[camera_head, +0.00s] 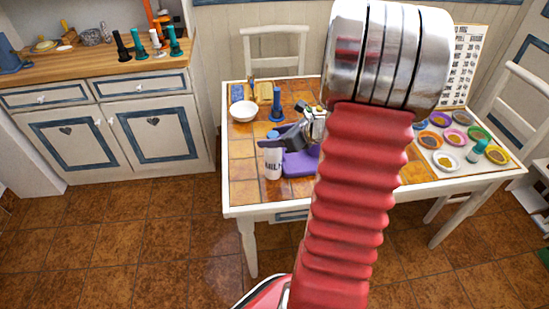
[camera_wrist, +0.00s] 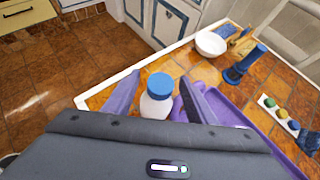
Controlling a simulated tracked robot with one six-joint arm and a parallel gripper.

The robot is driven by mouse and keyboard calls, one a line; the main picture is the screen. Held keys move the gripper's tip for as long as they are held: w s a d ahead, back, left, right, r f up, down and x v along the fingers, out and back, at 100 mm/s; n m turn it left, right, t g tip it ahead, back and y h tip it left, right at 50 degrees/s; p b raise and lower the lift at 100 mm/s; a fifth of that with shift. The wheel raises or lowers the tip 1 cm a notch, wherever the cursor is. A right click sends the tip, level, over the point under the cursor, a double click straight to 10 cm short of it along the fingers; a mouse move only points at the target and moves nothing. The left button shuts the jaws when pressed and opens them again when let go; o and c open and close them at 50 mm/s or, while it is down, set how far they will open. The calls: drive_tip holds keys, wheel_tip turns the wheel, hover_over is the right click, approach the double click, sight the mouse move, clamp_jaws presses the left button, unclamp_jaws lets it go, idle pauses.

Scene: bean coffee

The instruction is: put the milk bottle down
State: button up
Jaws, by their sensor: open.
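The white milk bottle (camera_head: 273,163) stands upright on the tiled table (camera_head: 243,170) near its front left part, with dark lettering on its side. In the wrist view the milk bottle (camera_wrist: 156,105) shows its blue cap and stands between the two fingers. My gripper (camera_head: 279,143) is open around the upper part of the bottle; in the wrist view its fingers (camera_wrist: 157,90) are spread, with a gap on the left side of the bottle. The bottle's base is hidden in the wrist view by my gripper body.
A purple tray (camera_head: 300,163) lies just right of the bottle. A white bowl (camera_head: 244,111) and a blue tamper-like object (camera_head: 276,106) stand behind it. Several small bowls of powder, one being white (camera_head: 446,161), are at the right. The table's front left corner is clear.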

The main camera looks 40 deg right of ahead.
clamp_jaws()
idle(0.5)
idle(0.3)
